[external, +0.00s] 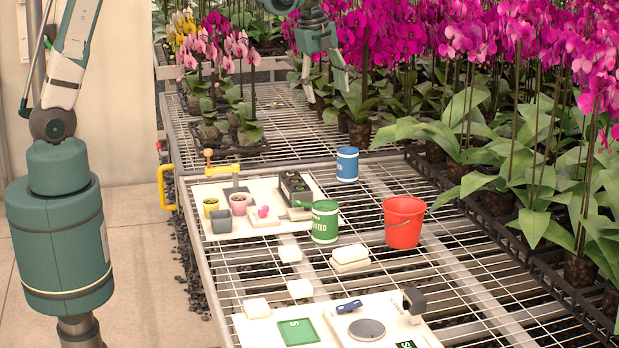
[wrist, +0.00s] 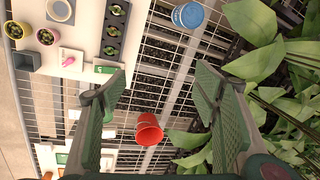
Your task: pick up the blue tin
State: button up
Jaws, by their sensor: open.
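The blue tin (external: 347,164) stands upright on the wire bench, just right of the white potting board, in the external view. In the wrist view the blue tin (wrist: 187,15) shows from above at the top edge, partly cut off. My gripper (external: 325,82) is open and empty, high above the bench and behind the tin in the external view. In the wrist view its two fingers (wrist: 160,85) are spread wide, with the tin beyond the fingertips and between their lines. Nothing touches the tin.
A green tin (external: 325,222) and a red bucket (external: 404,222) stand nearby. The white board (external: 262,222) holds small pots and a black tray (external: 295,190). Orchids (external: 480,100) crowd the right and back. Bare wire mesh lies around the blue tin's right side.

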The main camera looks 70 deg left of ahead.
aim_at(346, 152)
jog(key=w+a+f+m, duration=0.2)
jog(key=w+a+f, duration=0.2)
jog(key=f, duration=0.3)
jog(key=w+a+f+m+g, duration=0.1)
jog(key=w+a+f, duration=0.3)
jog(key=f, duration=0.4)
jog(key=w+a+f+m+g, duration=0.1)
jog(key=w+a+f+m, duration=0.3)
jog(key=f, duration=0.4)
jog(key=shift+f, duration=0.25)
jog(key=shift+a+f, duration=0.2)
jog(key=shift+f, duration=0.2)
jog(key=shift+f, duration=0.1)
jog(key=shift+f, duration=1.2)
jog(key=shift+f, duration=0.1)
jog(key=shift+s+f+b, duration=0.2)
jog(key=shift+f+b, duration=0.1)
jog(key=shift+f, duration=2.2)
